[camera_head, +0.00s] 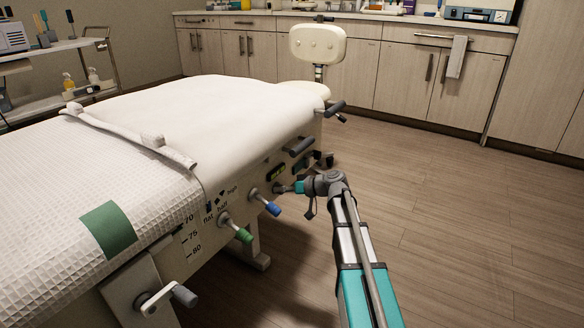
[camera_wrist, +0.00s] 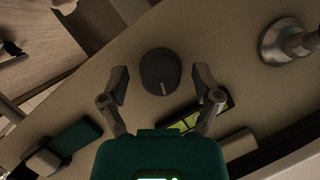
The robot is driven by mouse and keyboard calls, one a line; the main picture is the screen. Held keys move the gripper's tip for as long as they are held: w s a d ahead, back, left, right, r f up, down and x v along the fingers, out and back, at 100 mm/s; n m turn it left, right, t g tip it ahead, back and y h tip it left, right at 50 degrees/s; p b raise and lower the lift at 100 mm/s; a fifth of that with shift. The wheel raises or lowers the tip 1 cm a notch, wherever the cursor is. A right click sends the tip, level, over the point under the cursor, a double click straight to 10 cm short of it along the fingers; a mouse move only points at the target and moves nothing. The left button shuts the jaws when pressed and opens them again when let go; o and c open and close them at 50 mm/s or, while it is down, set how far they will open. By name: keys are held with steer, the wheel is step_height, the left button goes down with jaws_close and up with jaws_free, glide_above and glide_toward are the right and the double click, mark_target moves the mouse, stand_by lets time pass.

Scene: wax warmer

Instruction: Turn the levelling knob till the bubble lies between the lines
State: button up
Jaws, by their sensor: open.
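The levelling knob (camera_wrist: 160,72) is a dark round knob with a pale mark on its face, on the side panel of the couch in the wrist view. My gripper (camera_wrist: 161,78) is open, with one finger on each side of the knob and a gap showing on both sides. The level (camera_wrist: 188,121) is a dark bar with a yellow-green window, beside the knob and partly behind my right finger. It also shows in the head view (camera_head: 277,172). The bubble and lines are too small and covered to make out. In the head view my gripper (camera_head: 283,188) is at the panel and hides the knob.
Blue (camera_head: 271,208) and green (camera_head: 243,236) handled levers stick out of the panel to the left of my gripper. A dark grey handle (camera_head: 300,147) juts out above it. A crank (camera_head: 165,298) is at the near end. The floor at right is clear.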

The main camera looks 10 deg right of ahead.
steer(key=shift+r+n, duration=0.1)
steer(key=shift+n, duration=0.2)
steer(key=shift+s+n+t+h+p, duration=0.1)
steer(key=shift+n+t+h+p, duration=0.3)
steer(key=shift+n+h+p, duration=0.15)
steer(key=a+r+p+v, duration=0.1)
steer(key=p+v, duration=0.5)
steer(key=v, duration=0.8)
steer(key=s+a+r+m+g+h+p, duration=0.1)
steer(key=s+a+r+g+h+p, duration=0.1)
steer(key=r+p, duration=0.7)
steer(key=s+a+r+m+g+h+p, duration=0.2)
steer(key=s+a+r+p, duration=0.4)
steer(key=p, duration=1.2)
step_height(320, 180, up, 4)
steer(key=shift+s+a+f+g+h+p, duration=0.1)
steer(key=shift+s+a+g+h+p, duration=0.1)
steer(key=shift+s+g+h+p, duration=0.55)
steer(key=shift+s+g+b, duration=0.2)
steer(key=shift+g+b, duration=0.05)
steer(key=shift+b, duration=0.1)
steer(key=s+f+m+g+h, duration=0.2)
steer(key=s+f+m+h, duration=0.15)
steer(key=s+h, duration=0.4)
step_height(320, 180, up, 25)
steer(key=s+y+p, duration=0.1)
steer(key=y+p, duration=0.1)
steer(key=p, duration=2.2)
steer(key=shift+s+a, duration=0.2)
steer(key=shift+a, duration=0.1)
